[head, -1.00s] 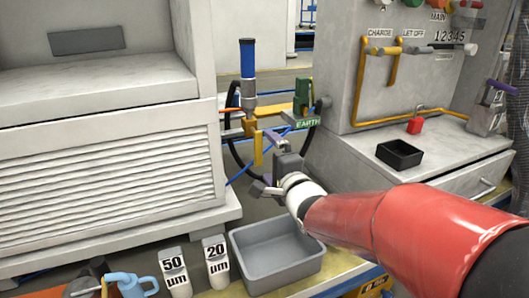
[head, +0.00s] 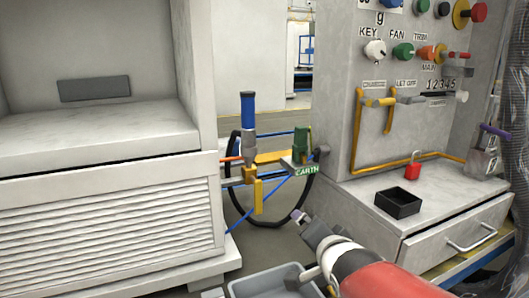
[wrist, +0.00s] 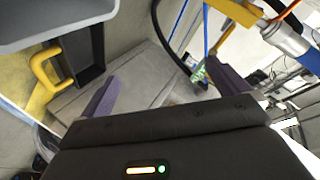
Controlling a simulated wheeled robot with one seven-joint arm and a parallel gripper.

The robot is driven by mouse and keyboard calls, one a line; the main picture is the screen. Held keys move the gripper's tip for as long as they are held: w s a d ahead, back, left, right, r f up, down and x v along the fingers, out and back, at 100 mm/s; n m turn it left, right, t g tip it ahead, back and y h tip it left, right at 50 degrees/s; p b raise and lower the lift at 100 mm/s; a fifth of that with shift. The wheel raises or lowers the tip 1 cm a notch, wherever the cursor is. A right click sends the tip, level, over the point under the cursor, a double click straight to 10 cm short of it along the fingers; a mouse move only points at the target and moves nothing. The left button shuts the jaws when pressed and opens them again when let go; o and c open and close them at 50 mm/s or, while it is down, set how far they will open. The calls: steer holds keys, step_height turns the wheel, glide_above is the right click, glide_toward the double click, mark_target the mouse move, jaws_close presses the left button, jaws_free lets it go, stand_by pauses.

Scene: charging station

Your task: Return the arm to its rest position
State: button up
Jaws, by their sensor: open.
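My gripper (head: 305,226) is at the lower middle of the head view, at the end of my red and white arm, in front of the charging station. In the wrist view its two purple fingers (wrist: 168,88) stand wide apart with nothing between them. It is apart from the yellow valve handle and the blue-handled post (head: 248,115) behind it. A grey tray (head: 268,283) lies just below and left of my wrist, partly cut off by the picture's lower edge.
A control cabinet (head: 345,125) with knobs and yellow pipes stands at the right. Its ledge holds a black bin (head: 398,203) and a red padlock (head: 412,170). A white louvred cabinet (head: 100,230) fills the left. A green EARTH clamp (head: 301,142) and a black hose are between them.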

steer(key=s+d+f+n+g+p, duration=0.1)
steer(key=s+d+n+g, duration=0.1)
steer(key=s, duration=0.7)
steer(key=s+d+f+n+g+h+p, duration=0.1)
steer(key=s+n+g, duration=0.4)
steer(key=s, duration=0.5)
steer(key=shift+d+f+n, duration=0.6)
steer(key=shift+d+n, duration=0.1)
steer(key=shift+n, duration=0.3)
